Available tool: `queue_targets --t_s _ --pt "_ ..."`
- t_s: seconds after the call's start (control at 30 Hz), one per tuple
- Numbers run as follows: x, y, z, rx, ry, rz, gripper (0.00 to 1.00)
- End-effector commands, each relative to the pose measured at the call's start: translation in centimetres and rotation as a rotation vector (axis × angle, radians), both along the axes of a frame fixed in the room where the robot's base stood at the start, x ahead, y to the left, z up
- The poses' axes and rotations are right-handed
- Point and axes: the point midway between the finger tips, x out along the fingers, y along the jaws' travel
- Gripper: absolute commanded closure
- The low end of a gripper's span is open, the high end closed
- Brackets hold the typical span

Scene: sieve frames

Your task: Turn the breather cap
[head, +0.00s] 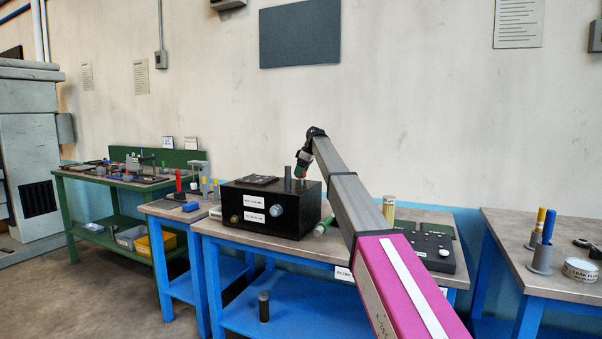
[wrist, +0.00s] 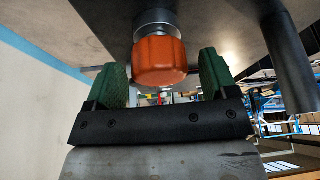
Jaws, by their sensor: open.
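The breather cap is an orange, faceted knob (wrist: 160,64) on a pale metal collar (wrist: 155,22); it shows large in the wrist view. My gripper (wrist: 163,60) is open, with one green finger pad on each side of the cap. A gap shows between the cap and each pad, so the jaws are around it but not closed on it. In the head view my gripper (head: 301,172) is low over the top of a black box (head: 238,209) on the blue bench. The cap is too small there to judge.
A dark upright post (wrist: 287,62) stands close beside the right finger; it also shows on the box in the head view (head: 287,178). A flat dark plate (head: 256,180) lies on the box's left. A green cylinder (head: 323,226) and a black panel (head: 432,250) lie on the bench.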

Motion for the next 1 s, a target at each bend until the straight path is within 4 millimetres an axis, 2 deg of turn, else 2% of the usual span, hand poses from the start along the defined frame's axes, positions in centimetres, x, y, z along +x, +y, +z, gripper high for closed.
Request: queue_targets --t_s 0.27,0.3,0.43,0.47,0.77,1.0 --pt "0.04 0.16 -0.38 0.0 -0.001 0.0 0.21" --pt "0.04 0.16 -0.37 0.0 -0.001 0.0 0.24" --pt "0.04 0.15 -0.36 0.0 -0.001 0.0 0.67" --pt "0.04 0.16 -0.35 0.0 -0.001 0.0 0.71" --pt "0.01 0.15 -0.34 0.0 -0.002 -0.022 0.7" --pt "-0.07 0.15 -0.32 0.0 -0.002 -0.133 0.7"
